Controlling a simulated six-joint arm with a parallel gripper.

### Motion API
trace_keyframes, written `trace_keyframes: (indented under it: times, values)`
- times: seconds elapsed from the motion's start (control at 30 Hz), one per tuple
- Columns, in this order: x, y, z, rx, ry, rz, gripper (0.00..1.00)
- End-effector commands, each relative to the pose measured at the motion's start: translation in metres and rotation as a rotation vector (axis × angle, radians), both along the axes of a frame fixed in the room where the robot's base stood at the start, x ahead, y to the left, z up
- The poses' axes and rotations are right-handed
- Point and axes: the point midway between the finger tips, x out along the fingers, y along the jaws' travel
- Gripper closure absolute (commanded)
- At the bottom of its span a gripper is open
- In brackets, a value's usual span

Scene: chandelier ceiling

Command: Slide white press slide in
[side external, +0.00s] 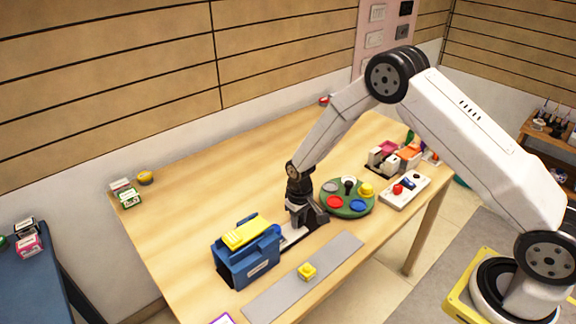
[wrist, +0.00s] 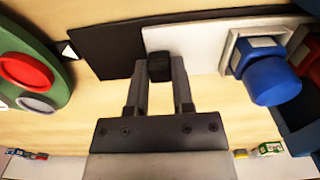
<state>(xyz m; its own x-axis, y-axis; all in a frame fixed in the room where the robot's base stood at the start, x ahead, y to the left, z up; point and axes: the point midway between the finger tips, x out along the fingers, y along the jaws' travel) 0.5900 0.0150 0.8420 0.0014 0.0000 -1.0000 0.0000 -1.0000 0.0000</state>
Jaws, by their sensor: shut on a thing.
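The blue press (side external: 250,266) with a yellow top (side external: 246,233) stands on the table left of my gripper (side external: 304,222). The white press slide (side external: 290,237) sticks out of its right side toward my gripper; its white plate (wrist: 205,40) also shows in the wrist view, with a dark plate (wrist: 105,42) adjoining it at left. In the wrist view my gripper (wrist: 160,82) is shut on a small black knob (wrist: 160,66) at the slide. A blue cylinder (wrist: 272,80) of the press shows at right. The inside of the press is hidden.
A green round tray (side external: 349,207) with coloured discs stands right of my gripper. A grey strip (side external: 335,260) with a yellow block (side external: 307,271) lies in front. A white control box (side external: 405,191) is farther right. The table's back left is mostly clear.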

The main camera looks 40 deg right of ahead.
Motion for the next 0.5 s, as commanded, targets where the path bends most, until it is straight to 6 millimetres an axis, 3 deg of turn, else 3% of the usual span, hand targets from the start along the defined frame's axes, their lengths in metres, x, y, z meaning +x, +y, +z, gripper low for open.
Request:
trace_keyframes:
  times: [0.23, 0.5]
  values:
    - [0.000, 0.007, 0.000, 0.000, 0.001, 0.002, 1.00]
    - [0.000, 0.048, 0.000, 0.000, 0.002, 0.005, 1.00]
